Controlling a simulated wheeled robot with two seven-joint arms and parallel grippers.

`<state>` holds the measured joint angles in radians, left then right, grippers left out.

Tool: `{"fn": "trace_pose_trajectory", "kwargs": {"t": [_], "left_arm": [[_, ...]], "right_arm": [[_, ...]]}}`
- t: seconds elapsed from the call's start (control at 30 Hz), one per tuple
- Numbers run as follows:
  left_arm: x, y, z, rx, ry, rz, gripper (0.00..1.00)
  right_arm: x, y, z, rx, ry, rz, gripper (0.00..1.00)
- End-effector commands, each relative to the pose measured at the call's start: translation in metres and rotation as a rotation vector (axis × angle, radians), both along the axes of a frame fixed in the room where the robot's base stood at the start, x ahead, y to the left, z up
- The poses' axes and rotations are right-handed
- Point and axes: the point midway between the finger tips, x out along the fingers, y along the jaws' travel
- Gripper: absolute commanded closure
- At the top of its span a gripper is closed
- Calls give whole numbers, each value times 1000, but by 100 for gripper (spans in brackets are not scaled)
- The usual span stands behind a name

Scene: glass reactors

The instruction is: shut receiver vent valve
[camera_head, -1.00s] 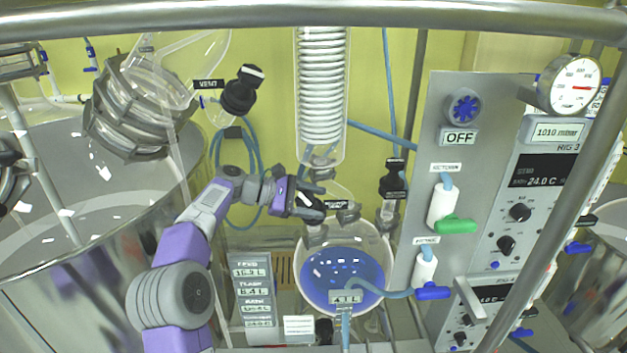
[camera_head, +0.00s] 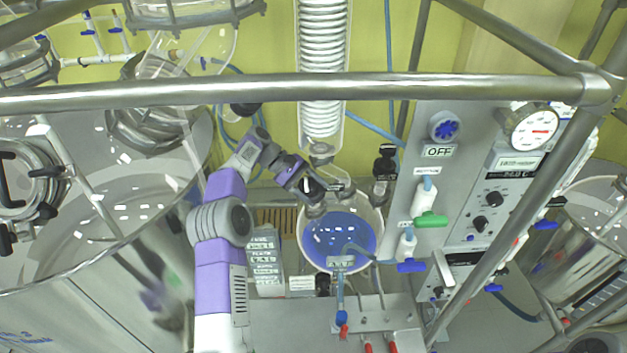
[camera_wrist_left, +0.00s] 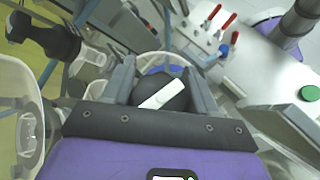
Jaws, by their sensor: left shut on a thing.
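The receiver, a round glass flask (camera_head: 338,240) with blue liquid, stands in the middle of the head view below the coiled condenser. My left gripper (camera_head: 322,187) is at the flask's top, reaching in from the left. In the left wrist view, a black round valve knob (camera_wrist_left: 172,98) with a white bar sits between my left fingers, which are shut on it. The white bar lies slanted across the knob. The knob is mostly hidden by the gripper in the head view, and its label is not readable. My right gripper is not in view.
A second black knob (camera_head: 385,160) stands right of the gripper; a similar one shows in the left wrist view (camera_wrist_left: 40,38). A metal rail (camera_head: 200,91) crosses in front. The control panel (camera_head: 470,170) stands right, and red-handled valves (camera_head: 390,342) are below.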

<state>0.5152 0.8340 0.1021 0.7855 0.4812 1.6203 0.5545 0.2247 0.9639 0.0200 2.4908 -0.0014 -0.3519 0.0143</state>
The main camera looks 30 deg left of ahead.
Motion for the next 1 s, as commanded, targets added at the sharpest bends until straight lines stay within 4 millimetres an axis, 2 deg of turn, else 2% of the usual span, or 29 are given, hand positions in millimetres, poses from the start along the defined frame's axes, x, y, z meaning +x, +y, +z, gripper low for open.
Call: {"fn": "trace_pose_trajectory", "kwargs": {"t": [0.4,0.93,0.97,1.0], "left_arm": [[-2,1,-2,92,5,-138,73],[-3,1,-3,106,10,-155,73],[-3,1,-3,106,10,-155,41],[-3,1,-3,106,10,-155,35]], "right_arm": [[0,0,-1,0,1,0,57],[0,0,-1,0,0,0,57],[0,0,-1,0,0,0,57],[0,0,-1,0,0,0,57]]}}
